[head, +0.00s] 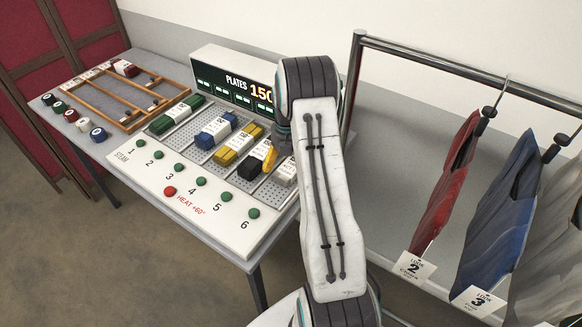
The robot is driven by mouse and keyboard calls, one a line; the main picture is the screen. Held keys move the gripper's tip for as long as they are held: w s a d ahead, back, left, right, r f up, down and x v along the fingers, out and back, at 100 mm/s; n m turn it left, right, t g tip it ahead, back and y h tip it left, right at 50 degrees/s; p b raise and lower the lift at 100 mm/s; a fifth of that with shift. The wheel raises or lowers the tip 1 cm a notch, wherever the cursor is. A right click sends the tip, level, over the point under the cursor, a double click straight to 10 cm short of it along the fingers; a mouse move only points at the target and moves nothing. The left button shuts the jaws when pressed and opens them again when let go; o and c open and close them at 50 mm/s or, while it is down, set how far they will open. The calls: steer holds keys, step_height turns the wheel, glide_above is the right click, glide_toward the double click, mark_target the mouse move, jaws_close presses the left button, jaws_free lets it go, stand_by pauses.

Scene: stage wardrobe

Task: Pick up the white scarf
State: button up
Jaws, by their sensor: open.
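A pale bundle with a paper band, seemingly the white scarf (286,173), lies at the right end of the row on the perforated steam board (232,190), in line with button 6. My arm stands in front of its right side and hides part of it. My white arm link rises through the middle of the view to a dark joint at the top.
Banded green (177,114), blue (215,130), yellow (239,145) and black (257,160) bundles lie left of the pale one. A plates display (235,83) stands behind. A garment rail (460,68) is right.

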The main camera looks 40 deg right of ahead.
steer(key=shift+f, duration=0.5)
steer(key=c, duration=1.2)
steer(key=shift+r, duration=0.15)
